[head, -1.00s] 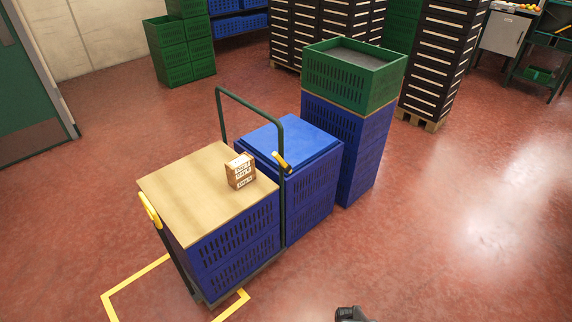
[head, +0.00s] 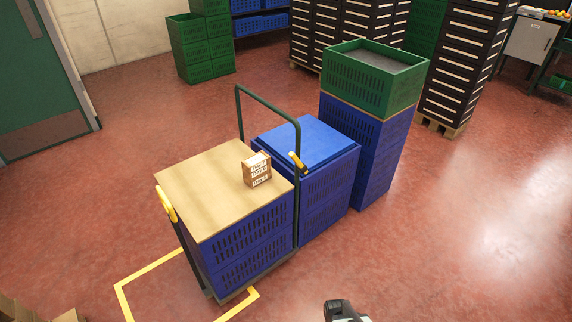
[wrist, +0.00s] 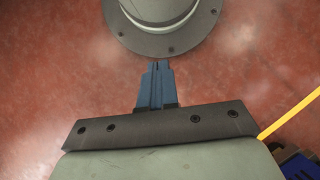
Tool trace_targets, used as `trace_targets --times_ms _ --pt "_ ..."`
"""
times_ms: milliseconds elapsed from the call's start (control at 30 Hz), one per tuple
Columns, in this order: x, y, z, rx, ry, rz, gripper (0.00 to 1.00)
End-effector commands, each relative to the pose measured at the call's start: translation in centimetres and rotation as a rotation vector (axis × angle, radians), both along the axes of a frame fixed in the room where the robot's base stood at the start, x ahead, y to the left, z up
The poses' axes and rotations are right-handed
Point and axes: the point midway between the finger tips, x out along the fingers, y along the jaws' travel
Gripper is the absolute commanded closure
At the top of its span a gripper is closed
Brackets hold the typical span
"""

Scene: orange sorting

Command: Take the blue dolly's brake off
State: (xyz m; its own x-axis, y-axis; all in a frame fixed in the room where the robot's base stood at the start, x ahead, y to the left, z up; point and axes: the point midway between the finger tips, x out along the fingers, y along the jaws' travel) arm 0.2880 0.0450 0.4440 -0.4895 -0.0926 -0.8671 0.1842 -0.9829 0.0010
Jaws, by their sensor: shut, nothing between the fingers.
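The dolly (head: 228,294) stands on the floor, carrying blue slatted crates (head: 250,245) with a wooden board (head: 205,185) on top. It has a dark green push-handle frame (head: 268,105). One yellow-ended lever (head: 166,205) rises at its near left corner, and a smaller yellow grip (head: 298,162) sits on the frame's right post. I cannot tell the brake's state. My gripper's dark end shows at the bottom edge of the head view, well apart from the dolly. In the wrist view my gripper (wrist: 156,68) has its blue fingers together, empty over the floor.
Behind stand lidded blue crates (head: 325,190) and a tall blue stack with a green crate (head: 372,90) on top. Yellow tape (head: 125,302) marks the floor. Open red floor lies at right and left.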

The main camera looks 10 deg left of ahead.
Motion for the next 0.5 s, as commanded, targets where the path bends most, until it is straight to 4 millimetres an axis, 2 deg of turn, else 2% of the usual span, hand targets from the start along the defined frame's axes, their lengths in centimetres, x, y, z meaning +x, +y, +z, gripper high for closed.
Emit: trace_targets --times_ms 367,500 --pt "8.3 7.4 0.4 0.013 -0.123 0.206 1.0" --pt "12.4 10.1 0.7 -0.027 -0.19 0.329 1.0"
